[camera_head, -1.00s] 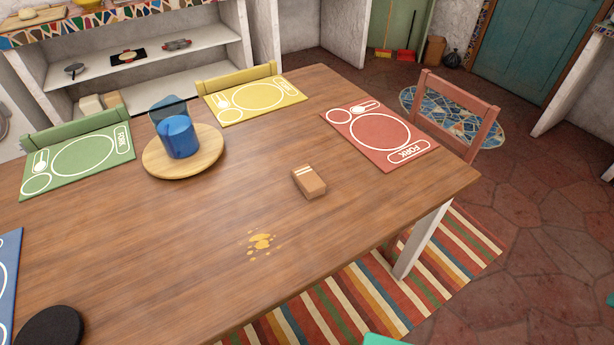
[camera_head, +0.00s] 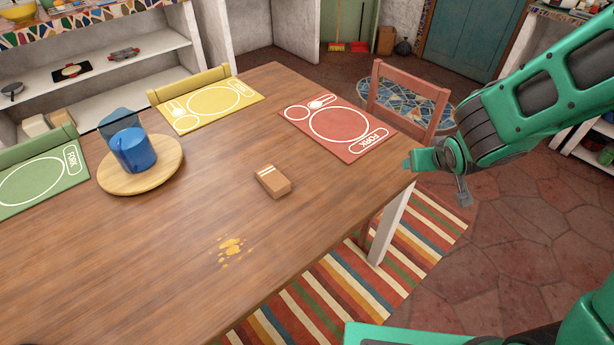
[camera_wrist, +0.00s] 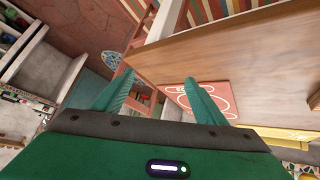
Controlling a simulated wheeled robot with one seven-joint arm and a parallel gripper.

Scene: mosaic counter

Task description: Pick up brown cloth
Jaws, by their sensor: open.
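The brown cloth (camera_head: 272,181) is a small folded block with pale stripes at one end. It lies on the wooden table (camera_head: 190,230), left of the red placemat's near corner. My gripper (camera_head: 436,180) is off the table's right corner, to the right of the cloth and apart from it. In the wrist view my gripper (camera_wrist: 160,95) shows two green fingers spread wide with nothing between them.
A yellow spill (camera_head: 231,247) lies on the table in front of the cloth. A blue pitcher (camera_head: 133,150) stands on a round wooden board (camera_head: 165,172) at left. The red placemat (camera_head: 338,125) lies behind, with a red chair (camera_head: 400,100) beyond it. The tabletop around the cloth is clear.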

